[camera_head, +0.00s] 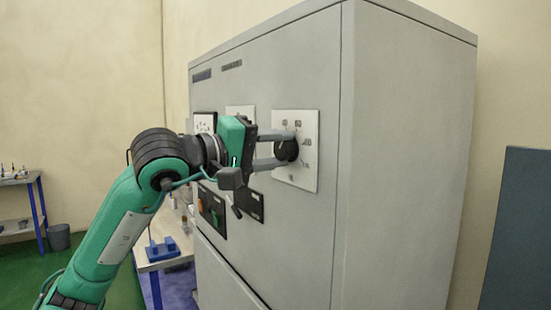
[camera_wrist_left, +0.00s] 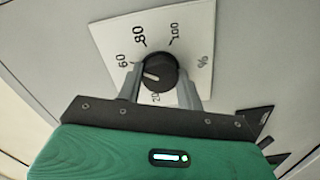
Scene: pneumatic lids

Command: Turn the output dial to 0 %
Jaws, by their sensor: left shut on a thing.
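The output dial (camera_head: 291,151) is a round black knob on a white scale plate (camera_head: 308,170) on the grey cabinet's front. My left gripper (camera_head: 284,148) is shut on the knob, with one finger on either side. In the left wrist view the knob (camera_wrist_left: 160,70) sits between the fingers. The scale plate (camera_wrist_left: 195,35) shows 20, 60, 80, 100 and a % sign. A pale pointer line on the knob points to the lower left, between the 20 and the 60. The left finger covers part of the scale there. My right gripper is not in view.
The grey cabinet (camera_head: 270,85) carries other plates and a dark panel with buttons (camera_head: 211,211) left of the dial, partly behind my left arm. A workbench (camera_head: 165,262) with a blue item stands behind the arm. A dark blue panel (camera_head: 520,235) is at the right.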

